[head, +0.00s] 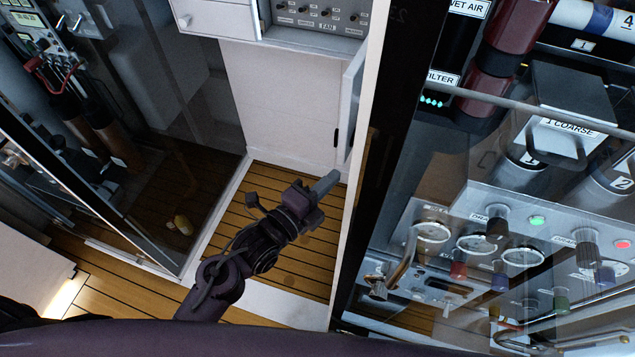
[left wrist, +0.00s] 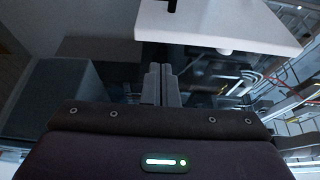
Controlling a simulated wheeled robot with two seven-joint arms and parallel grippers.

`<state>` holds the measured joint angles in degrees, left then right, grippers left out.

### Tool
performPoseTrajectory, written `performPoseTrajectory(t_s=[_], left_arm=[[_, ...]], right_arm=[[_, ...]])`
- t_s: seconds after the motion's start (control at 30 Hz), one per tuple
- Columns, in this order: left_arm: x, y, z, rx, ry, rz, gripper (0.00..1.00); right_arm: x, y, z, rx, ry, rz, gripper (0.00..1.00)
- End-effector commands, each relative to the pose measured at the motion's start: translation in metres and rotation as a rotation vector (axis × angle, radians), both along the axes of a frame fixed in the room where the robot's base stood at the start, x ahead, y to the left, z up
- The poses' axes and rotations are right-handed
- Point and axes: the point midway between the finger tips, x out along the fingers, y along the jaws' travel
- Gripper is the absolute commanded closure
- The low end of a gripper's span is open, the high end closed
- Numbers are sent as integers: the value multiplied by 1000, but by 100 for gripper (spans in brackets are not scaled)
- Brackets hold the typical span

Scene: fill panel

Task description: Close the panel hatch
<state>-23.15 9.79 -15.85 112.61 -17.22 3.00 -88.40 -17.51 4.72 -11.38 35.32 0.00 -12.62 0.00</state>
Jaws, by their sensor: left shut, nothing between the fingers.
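The pale panel hatch (head: 352,92) appears to stand open, seen almost edge-on at the right of the white switch panel (head: 318,18) in the head view. A dark handle-like piece (head: 336,138) shows by its lower left edge. My left gripper (head: 328,183) is shut and empty, just below the hatch's lower end; I cannot tell if they touch. In the left wrist view, my shut fingers (left wrist: 161,80) point towards a white slab (left wrist: 215,27) with a small knob under it, which may be the hatch. My right gripper is out of view.
A glass-fronted equipment bay (head: 430,215) with gauges and knobs is close on the right. Another glazed cabinet (head: 110,160) stands on the left. Wooden slatted floor (head: 270,215) lies below my left arm, and a white wall (head: 280,100) is behind it.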

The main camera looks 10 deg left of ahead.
Motion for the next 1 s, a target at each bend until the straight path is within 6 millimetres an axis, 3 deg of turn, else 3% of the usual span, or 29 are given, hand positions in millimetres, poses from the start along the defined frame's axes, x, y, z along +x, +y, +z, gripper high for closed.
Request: performPoseTrajectory(t_s=[0.2, 0.4, 0.77, 1.0], left_arm=[[30, -20, 3, -1, 0, 2, 100], [39, -28, 0, 1, 1, 1, 100], [40, -28, -1, 1, 1, 0, 100], [45, -11, -3, 6, -3, -36, 100]], right_arm=[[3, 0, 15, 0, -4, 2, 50], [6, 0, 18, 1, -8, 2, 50], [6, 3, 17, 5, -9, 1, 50], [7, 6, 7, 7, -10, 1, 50]])
